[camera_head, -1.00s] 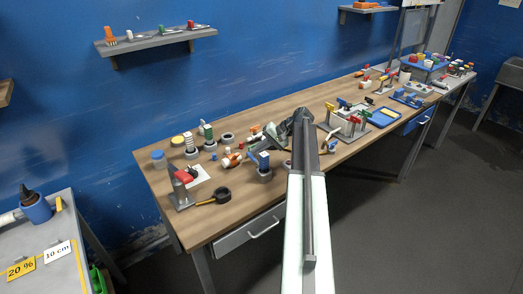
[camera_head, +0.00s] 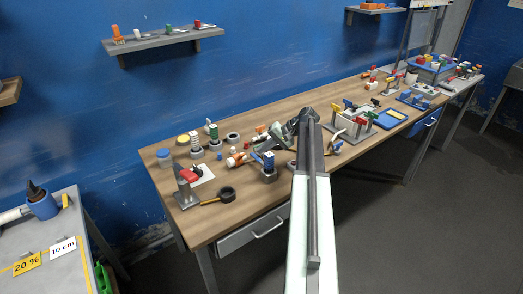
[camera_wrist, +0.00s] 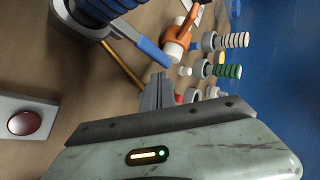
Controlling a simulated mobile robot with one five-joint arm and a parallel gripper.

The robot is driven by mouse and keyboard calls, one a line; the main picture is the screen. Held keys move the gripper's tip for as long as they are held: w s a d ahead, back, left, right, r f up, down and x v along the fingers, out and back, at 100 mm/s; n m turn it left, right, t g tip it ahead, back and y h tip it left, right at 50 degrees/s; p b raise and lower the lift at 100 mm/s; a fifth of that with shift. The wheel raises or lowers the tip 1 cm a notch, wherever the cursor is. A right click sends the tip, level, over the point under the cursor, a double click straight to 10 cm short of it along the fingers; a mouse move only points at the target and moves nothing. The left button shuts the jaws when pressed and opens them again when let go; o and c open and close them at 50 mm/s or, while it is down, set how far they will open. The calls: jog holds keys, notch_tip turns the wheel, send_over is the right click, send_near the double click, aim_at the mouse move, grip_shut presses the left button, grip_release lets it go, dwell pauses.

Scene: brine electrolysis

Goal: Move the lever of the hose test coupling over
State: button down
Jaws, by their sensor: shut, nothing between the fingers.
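My gripper (camera_wrist: 157,92) is shut and empty, low over the bench in the wrist view. Its fingers point toward a blue-handled lever (camera_wrist: 150,53), which slants from a grey ring with a blue ribbed body (camera_wrist: 92,12). I cannot tell surely whether this is the hose test coupling. The fingertips look close below the handle's end; contact is unclear. An orange and white fitting (camera_wrist: 178,40) lies just beyond. In the head view my gripper (camera_head: 307,114) is dark and small above the bench, and my arm hides part of the bench there.
Several ringed stands, one with a green ribbed piece (camera_wrist: 228,71), stand near the blue wall. A red button on a grey plate (camera_wrist: 28,121) is at the left of the wrist view. The bench (camera_head: 225,215) has clear wood along its front left edge.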

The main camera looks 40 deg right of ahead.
jog(key=d, duration=0.3)
jog(key=shift+d, duration=0.2)
jog(key=d+r+p, duration=0.6)
jog(key=d, duration=0.1)
jog(key=shift+s+r+p, duration=0.4)
jog(key=shift+s, duration=0.05)
